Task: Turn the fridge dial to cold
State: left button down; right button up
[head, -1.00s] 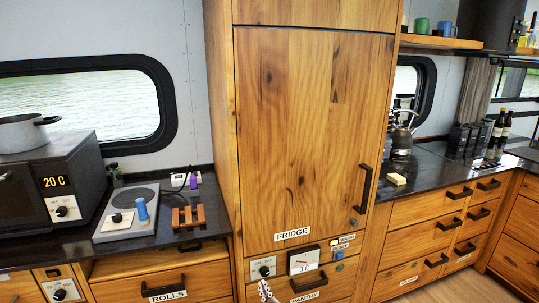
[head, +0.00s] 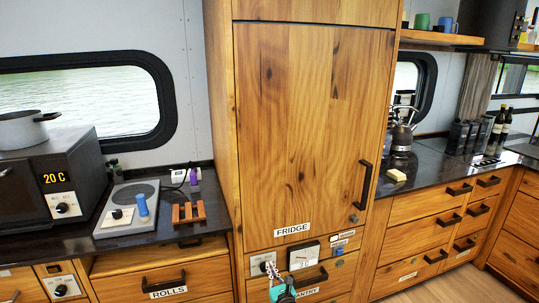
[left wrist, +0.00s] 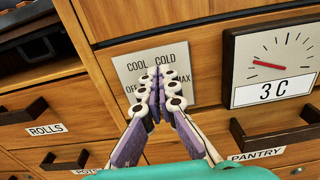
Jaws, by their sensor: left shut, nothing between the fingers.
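The fridge dial plate (head: 255,263) is a pale square below the FRIDGE label. In the left wrist view the plate (left wrist: 130,68) shows OFF, COOL, COLD and MAX. My left gripper (head: 268,266) is in front of the plate, and in the left wrist view its fingertips (left wrist: 160,76) are shut together over the plate's middle. They hide the dial knob, so I cannot tell where it points or whether they touch it. A gauge (head: 303,254) stands right of the plate; in the left wrist view the gauge (left wrist: 272,62) reads 3 C. My right gripper is not in view.
The tall wooden fridge door (head: 310,130) is closed. The PANTRY drawer handle (left wrist: 268,135) is just below the gauge. The ROLLS drawer (head: 165,281) is to the left, under a dark counter with a hotplate (head: 127,218) and a toaster oven (head: 50,175).

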pick_arm(q)
jog(key=shift+w+a, duration=0.15)
jog(key=shift+w, duration=0.3)
jog(key=shift+s+a, duration=0.15)
jog(key=shift+a, duration=0.3)
dwell(0.5)
jog(key=shift+s+a, duration=0.15)
jog(key=shift+a, duration=0.35)
jog(key=shift+a+f, duration=0.1)
dwell(0.4)
jog(key=shift+s+a+r, duration=0.1)
jog(key=shift+s+r, duration=0.05)
jog(key=shift+r, duration=0.2)
jog(key=v, duration=0.6)
